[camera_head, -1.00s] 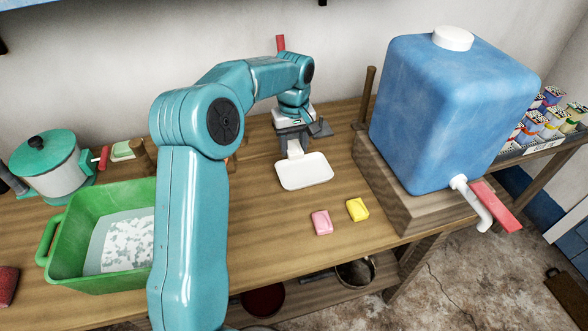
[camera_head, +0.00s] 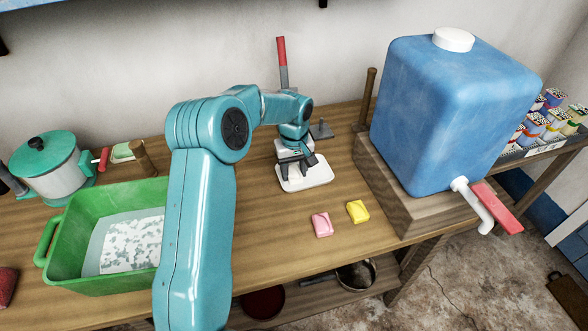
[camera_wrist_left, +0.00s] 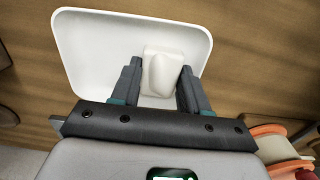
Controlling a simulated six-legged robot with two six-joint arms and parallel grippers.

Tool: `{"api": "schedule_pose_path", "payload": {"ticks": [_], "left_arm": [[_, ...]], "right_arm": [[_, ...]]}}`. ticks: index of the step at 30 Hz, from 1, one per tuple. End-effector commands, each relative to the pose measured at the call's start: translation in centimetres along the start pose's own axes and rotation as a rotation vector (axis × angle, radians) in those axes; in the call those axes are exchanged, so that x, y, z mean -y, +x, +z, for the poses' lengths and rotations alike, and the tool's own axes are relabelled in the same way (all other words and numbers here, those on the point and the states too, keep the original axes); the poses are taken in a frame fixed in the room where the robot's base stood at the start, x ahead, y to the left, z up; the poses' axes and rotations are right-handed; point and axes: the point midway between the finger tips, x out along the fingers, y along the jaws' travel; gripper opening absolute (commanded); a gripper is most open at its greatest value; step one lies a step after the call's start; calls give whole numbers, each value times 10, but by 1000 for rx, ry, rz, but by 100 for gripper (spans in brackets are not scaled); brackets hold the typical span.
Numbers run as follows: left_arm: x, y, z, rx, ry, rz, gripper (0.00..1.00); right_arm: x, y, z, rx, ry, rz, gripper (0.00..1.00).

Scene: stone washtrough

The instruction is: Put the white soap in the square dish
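The square dish (camera_head: 320,174) is white and shallow and lies on the wooden bench at the centre of the head view. It also shows in the left wrist view (camera_wrist_left: 88,45). My left gripper (camera_head: 295,172) points down over the dish. The white soap (camera_wrist_left: 162,72) is between its two fingers, which sit close against its sides in the left wrist view. The soap is inside the dish outline, toward one side; whether it touches the dish floor I cannot tell. In the head view the soap (camera_head: 294,174) is partly hidden by the fingers. My right gripper is not in view.
A pink soap (camera_head: 322,224) and a yellow soap (camera_head: 358,211) lie in front of the dish. A big blue water tank (camera_head: 450,110) stands on a wooden block at right. A green basin (camera_head: 60,240) is at left. A red-handled tool (camera_head: 282,55) stands behind my arm.

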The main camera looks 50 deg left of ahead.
Motion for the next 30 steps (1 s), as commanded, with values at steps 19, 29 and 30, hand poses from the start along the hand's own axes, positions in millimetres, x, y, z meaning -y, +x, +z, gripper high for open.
{"api": "schedule_pose_path", "payload": {"ticks": [19,29,30], "left_arm": [[-1,-55,-1,-4,-1,4,54],[0,-116,0,-1,0,1,54],[0,-119,0,-1,0,1,54]], "right_arm": [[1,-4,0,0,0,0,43],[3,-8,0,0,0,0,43],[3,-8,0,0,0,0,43]]}}
